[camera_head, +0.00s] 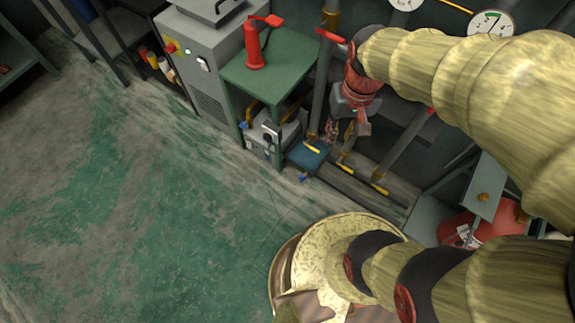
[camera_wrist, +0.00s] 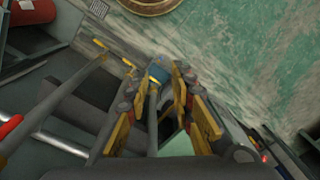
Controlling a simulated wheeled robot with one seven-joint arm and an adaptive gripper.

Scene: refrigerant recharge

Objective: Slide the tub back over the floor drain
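A small blue object, perhaps the tub (camera_head: 300,155), sits low near the floor behind yellow-handled pipes, beside the green table. It also shows in the wrist view (camera_wrist: 158,72), beyond my fingers and partly covered by a pipe. My gripper (camera_head: 346,128) points down among the pipes to the right of the blue object. In the wrist view my gripper's fingers (camera_wrist: 165,105) stand apart with a pipe and the blue object visible between them, and I see nothing held. I cannot make out the floor drain.
A green table (camera_head: 290,65) bears a red extinguisher-like object (camera_head: 255,45). A grey cabinet (camera_head: 205,60) stands to its left. Vertical pipes and yellow valve handles (camera_head: 380,188) crowd the wall. A red tank (camera_head: 478,230) lies at right. The green floor at left is clear.

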